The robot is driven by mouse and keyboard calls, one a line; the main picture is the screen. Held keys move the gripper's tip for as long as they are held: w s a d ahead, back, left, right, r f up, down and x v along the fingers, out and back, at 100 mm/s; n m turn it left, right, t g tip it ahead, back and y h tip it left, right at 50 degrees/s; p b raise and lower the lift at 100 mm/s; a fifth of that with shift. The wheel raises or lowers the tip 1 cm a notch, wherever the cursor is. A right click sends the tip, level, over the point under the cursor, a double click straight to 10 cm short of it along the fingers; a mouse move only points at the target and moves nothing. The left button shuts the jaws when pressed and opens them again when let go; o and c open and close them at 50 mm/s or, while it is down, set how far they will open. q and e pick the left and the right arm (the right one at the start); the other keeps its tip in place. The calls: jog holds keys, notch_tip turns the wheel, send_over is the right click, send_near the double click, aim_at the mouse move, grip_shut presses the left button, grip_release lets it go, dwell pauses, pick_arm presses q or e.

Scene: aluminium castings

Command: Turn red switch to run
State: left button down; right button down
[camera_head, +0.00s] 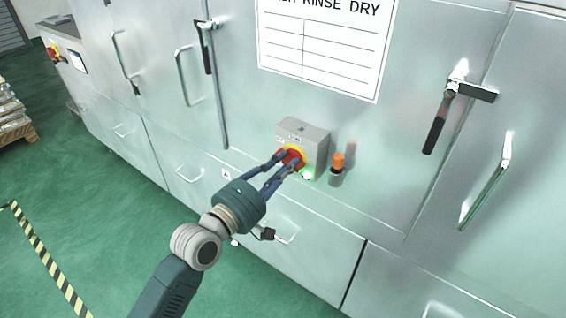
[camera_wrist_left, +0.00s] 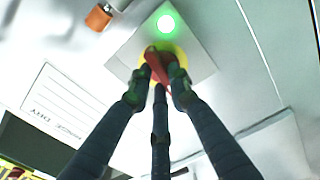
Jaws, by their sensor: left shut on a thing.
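The red switch (camera_head: 292,157) sits on a yellow round plate on the front of a small grey control box (camera_head: 314,144). My left gripper (camera_head: 281,163) reaches it from the lower left and is shut on the switch. In the left wrist view, the fingertips of my left gripper (camera_wrist_left: 161,85) close around the red handle (camera_wrist_left: 157,62), and the yellow plate shows behind them. A green lamp (camera_head: 307,174) glows on the box beside the switch; it also shows in the left wrist view (camera_wrist_left: 166,25). The switch's position labels are too small to read. My right gripper is not in view.
An orange-capped item (camera_head: 337,163) stands just right of the box. Steel cabinet doors carry protruding handles (camera_head: 186,78) and latches (camera_head: 437,118). A sign (camera_head: 325,45) is above the box. Green floor with a striped line (camera_head: 45,262) is open at left.

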pick_arm(q)
jog(key=m+p, duration=0.1)
jog(key=m, duration=0.2)
jog(key=shift+m, duration=0.4)
jog(key=shift+s+d+f+m+p, duration=0.15)
jog(key=shift+m+p, duration=0.85)
jog(key=shift+m, duration=2)
jog(key=shift+w+d+f+m+p, duration=0.15)
jog(key=shift+m+p, duration=0.8)
jog(key=shift+m, duration=2.05)
jog(key=shift+s+a, duration=0.1)
jog(key=c, duration=1.6)
grip_release()
jog(key=v, duration=1.2)
